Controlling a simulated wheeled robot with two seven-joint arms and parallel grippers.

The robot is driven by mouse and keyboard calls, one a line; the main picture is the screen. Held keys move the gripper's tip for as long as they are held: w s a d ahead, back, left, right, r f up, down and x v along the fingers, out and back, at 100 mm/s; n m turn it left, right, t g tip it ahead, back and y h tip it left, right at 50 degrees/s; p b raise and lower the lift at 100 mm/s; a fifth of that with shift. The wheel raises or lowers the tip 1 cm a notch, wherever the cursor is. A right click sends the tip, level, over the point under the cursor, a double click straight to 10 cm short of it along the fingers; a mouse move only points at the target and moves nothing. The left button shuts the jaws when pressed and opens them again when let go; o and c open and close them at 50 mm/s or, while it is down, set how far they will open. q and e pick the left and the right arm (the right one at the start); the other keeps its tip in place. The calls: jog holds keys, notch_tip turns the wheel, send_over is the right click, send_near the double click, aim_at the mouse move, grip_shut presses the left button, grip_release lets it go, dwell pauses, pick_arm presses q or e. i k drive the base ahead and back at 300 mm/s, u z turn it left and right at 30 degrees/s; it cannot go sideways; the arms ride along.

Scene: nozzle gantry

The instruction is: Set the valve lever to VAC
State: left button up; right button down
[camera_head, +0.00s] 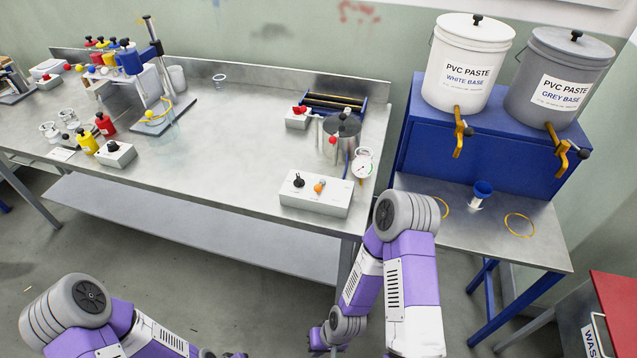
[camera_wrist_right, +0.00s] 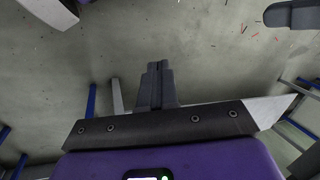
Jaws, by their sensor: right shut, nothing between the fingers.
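A white control box (camera_head: 315,193) near the front right of the steel bench carries a black lever-like knob (camera_head: 298,180) and an orange knob (camera_head: 319,186). Behind it stands a metal pot (camera_head: 340,137) with a red knob (camera_head: 333,140) and a round gauge (camera_head: 362,164). I cannot tell which part is the valve lever, and no VAC label is readable. My right gripper (camera_head: 324,345) hangs low in front of the bench, away from the box. In the right wrist view its fingers (camera_wrist_right: 156,84) are together and empty, with floor beyond. My left arm is at lower left, its gripper mostly cut off.
A blue stand (camera_head: 440,160) with white (camera_head: 468,62) and grey (camera_head: 560,75) paste buckets is at right. Bottles and a small stand (camera_head: 152,60) are on the bench's left. The middle of the bench top (camera_head: 235,130) is clear. A red-topped cabinet (camera_head: 612,300) is at lower right.

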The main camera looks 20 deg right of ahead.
aim_at(317, 188)
jog(key=z, duration=1.15)
jog(key=i, duration=0.35)
jog(key=u, duration=0.55)
